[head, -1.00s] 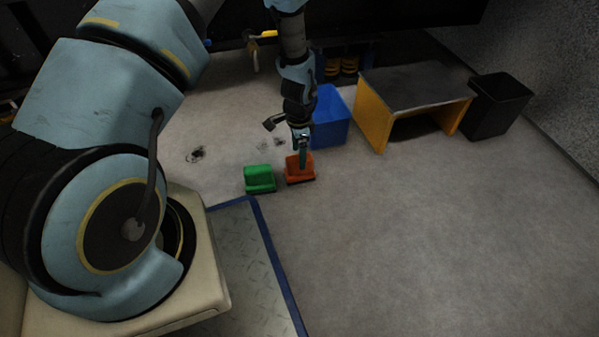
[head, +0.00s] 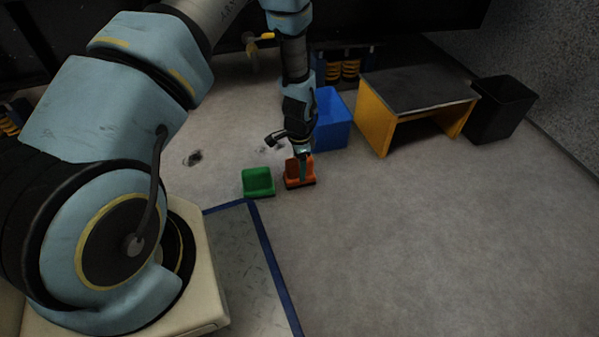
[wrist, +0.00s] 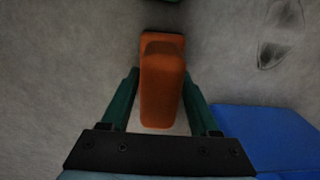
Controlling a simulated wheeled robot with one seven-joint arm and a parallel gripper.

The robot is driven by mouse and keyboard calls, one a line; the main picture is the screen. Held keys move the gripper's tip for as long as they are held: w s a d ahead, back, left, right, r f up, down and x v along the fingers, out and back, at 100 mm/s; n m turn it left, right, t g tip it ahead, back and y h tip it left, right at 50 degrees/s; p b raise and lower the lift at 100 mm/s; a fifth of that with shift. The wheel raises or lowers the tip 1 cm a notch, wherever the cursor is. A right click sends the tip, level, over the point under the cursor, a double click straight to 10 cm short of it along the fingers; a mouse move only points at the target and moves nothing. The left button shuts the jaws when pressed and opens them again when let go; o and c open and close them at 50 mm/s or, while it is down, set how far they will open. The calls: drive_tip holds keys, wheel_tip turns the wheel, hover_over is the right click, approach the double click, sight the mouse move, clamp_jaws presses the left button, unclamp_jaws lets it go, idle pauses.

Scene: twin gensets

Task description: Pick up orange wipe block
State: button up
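The orange wipe block (head: 299,181) stands on the floor beside a green block (head: 258,182). In the wrist view the orange wipe block (wrist: 161,95) lies between the two green fingers of my gripper (wrist: 161,74). The fingertips are very close to its sides, and gaps show between the block and the fingers farther back. My gripper (head: 302,172) points down at the orange wipe block in the head view and looks open around it. Whether the fingertips touch it is hard to tell.
A blue bin (head: 331,121) stands just behind the orange block. A yellow bench with a dark top (head: 417,92) and a black bin (head: 499,108) are to the right. A blue-edged plate (head: 247,255) lies in front. Floor at right is clear.

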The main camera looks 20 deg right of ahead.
clamp_jaws()
idle(0.4)
wheel_tip(320, 180, up, 10)
drive_tip(key=p, duration=0.5)
